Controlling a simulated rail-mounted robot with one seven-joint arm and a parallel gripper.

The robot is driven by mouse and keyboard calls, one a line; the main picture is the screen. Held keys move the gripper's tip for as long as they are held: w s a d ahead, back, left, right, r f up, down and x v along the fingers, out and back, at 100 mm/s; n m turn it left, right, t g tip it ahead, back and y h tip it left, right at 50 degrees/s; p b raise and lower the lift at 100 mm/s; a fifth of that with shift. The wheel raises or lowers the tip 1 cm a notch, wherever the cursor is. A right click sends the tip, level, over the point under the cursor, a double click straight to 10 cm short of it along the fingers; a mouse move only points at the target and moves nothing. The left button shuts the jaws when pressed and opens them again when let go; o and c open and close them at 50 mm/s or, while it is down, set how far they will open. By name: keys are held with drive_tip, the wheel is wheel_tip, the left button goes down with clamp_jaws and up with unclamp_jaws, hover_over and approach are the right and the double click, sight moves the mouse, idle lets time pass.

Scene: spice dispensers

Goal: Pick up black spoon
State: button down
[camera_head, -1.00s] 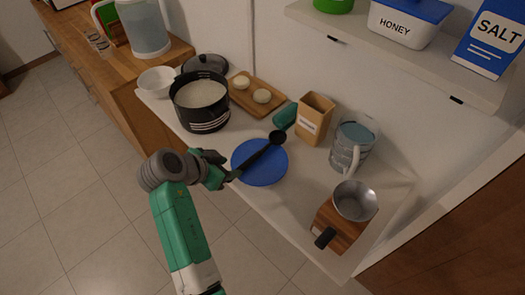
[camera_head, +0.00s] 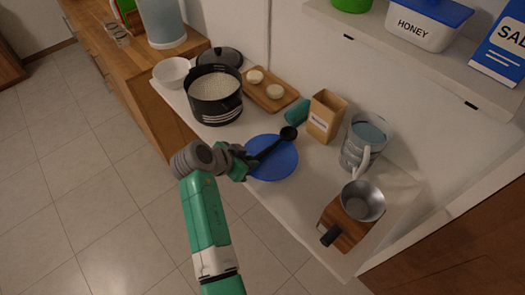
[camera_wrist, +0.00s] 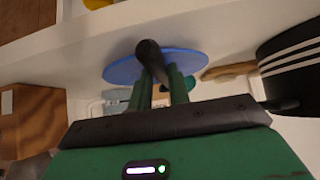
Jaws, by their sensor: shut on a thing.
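The black spoon (camera_head: 288,133) lies slantwise over the blue plate (camera_head: 279,170), its round head toward the back right. Its handle runs down left into my gripper (camera_head: 245,163) at the plate's left edge. In the wrist view the dark spoon (camera_wrist: 150,52) sits between the green fingers of my gripper (camera_wrist: 160,75), which are shut on it. The blue plate (camera_wrist: 119,70) shows behind it there. I cannot tell whether the spoon still touches the plate.
A black pot (camera_head: 216,104) and a wooden board (camera_head: 262,95) stand farther back. A paper box (camera_head: 326,116), a glass pitcher (camera_head: 361,143) and a wooden grinder (camera_head: 349,226) stand to the right. A shelf (camera_head: 410,55) overhangs the back. Open floor lies left.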

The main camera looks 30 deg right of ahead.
sight(260, 154)
drive_tip(key=shift+r, duration=0.45)
wheel_tip(260, 154, up, 2)
drive_tip(key=shift+r+b, duration=0.15)
drive_tip(key=shift+b, duration=0.2)
drive_tip(key=w+a+r+b, duration=0.1)
drive_tip(key=w+a+b, duration=0.1)
drive_tip(key=a, duration=1.4)
drive_tip(key=shift+w+r+b, duration=0.15)
drive_tip(key=shift+r+b, duration=0.25)
drive_tip(key=shift+b, duration=0.1)
